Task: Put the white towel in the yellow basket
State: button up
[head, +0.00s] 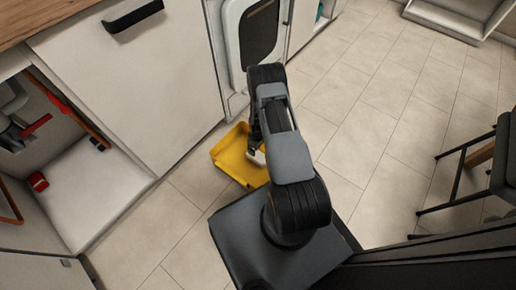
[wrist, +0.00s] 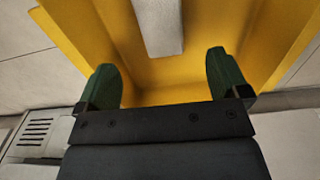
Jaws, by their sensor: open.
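The yellow basket (head: 228,160) stands on the floor in front of the cabinets, partly hidden by my arm in the head view. It fills much of the wrist view (wrist: 80,35). A whitish, strip-like piece, which looks like the white towel (wrist: 159,25), shows within the basket in the wrist view, its upper part cut off by the frame. A small pale patch of it (head: 259,157) shows beside my arm in the head view. My gripper (wrist: 165,70) is open over the basket, its two dark green fingers wide apart. The towel is beyond the fingertips, with nothing between them.
A white cabinet front (head: 135,80) and an appliance door (head: 257,35) stand behind the basket. An open cabinet (head: 90,190) with red items is at the left. A dark chair (head: 490,165) is at the right. Tiled floor between is clear.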

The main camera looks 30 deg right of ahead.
jog(key=w+a+r+m+t, duration=0.1)
jog(key=a+r, duration=0.2)
jog(key=r, duration=1.1)
jog(key=w+a+r+m, duration=0.1)
jog(key=a+r, duration=0.2)
jog(key=r, duration=1.1)
jog(key=s+a+r+m, duration=0.1)
jog(key=s+a+r, duration=0.2)
jog(key=s+r, duration=0.5)
jog(key=s+a+r+m+t, duration=0.1)
jog(key=s+a+r, duration=0.3)
jog(key=s+r, duration=0.5)
jog(key=shift+a+r+t, duration=0.2)
jog(key=shift+r+t, duration=0.1)
jog(key=shift+r, duration=0.05)
jog(key=shift+w+r, duration=0.1)
notch_tip(320, 180, up, 38)
jog(key=t+p, duration=0.1)
jog(key=p, duration=3.5)
jog(key=shift+s+a+f, duration=0.15)
jog(key=shift+s+f, duration=0.05)
